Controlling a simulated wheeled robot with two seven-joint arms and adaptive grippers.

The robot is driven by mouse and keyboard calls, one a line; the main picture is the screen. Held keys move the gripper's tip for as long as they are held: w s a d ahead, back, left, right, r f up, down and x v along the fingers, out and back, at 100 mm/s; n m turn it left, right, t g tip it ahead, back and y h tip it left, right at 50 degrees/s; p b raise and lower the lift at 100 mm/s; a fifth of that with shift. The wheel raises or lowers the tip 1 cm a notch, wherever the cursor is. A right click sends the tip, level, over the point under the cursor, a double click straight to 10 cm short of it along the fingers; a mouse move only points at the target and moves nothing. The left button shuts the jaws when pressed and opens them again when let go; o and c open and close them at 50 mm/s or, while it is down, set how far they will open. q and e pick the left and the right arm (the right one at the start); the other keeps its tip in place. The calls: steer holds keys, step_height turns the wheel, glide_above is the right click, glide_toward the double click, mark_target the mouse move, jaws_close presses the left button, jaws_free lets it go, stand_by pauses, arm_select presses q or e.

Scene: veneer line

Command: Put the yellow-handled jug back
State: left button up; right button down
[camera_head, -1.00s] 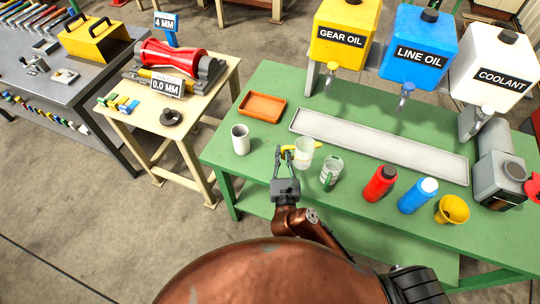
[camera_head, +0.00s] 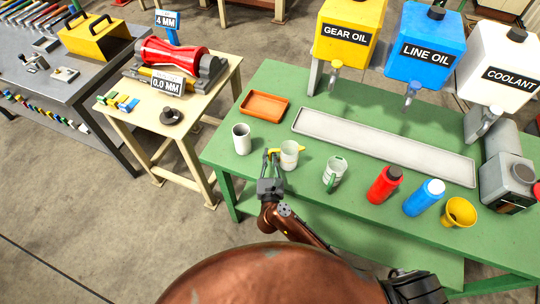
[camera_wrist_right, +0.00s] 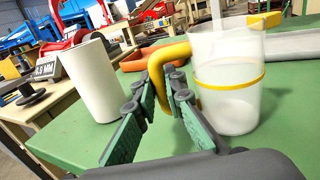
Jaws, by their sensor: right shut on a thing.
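The yellow-handled jug (camera_head: 289,155) is a clear cup with a yellow handle and a yellow band, upright over the green table. My right gripper (camera_head: 271,160) is shut on its handle from the left. In the right wrist view the jug (camera_wrist_right: 227,85) stands to the right of the fingers (camera_wrist_right: 165,105), with the yellow handle (camera_wrist_right: 163,80) between them. I cannot tell whether the jug's base touches the table. My left gripper does not show.
A white cup (camera_head: 241,139) stands close on the left, and a green-handled jug (camera_head: 334,173) to the right. An orange tray (camera_head: 284,105), a long grey drip tray (camera_head: 400,150), red bottle (camera_head: 384,184), blue bottle (camera_head: 424,197) and yellow cup (camera_head: 458,212) share the table (camera_head: 235,185).

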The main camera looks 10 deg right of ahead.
steer(key=shift+f, duration=0.15)
steer(key=c, duration=2)
jaws_free()
steer(key=shift+r, duration=0.25)
steer(key=shift+s+a+f, duration=0.1)
steer(key=shift+s, duration=0.2)
steer(key=shift+s+a, duration=0.35)
steer(key=shift+s, duration=1.5)
steer(key=shift+s+a, duration=0.4)
steer(key=shift+s, duration=1.5)
steer(key=shift+s+a, duration=0.35)
steer(key=shift+s, duration=1.5)
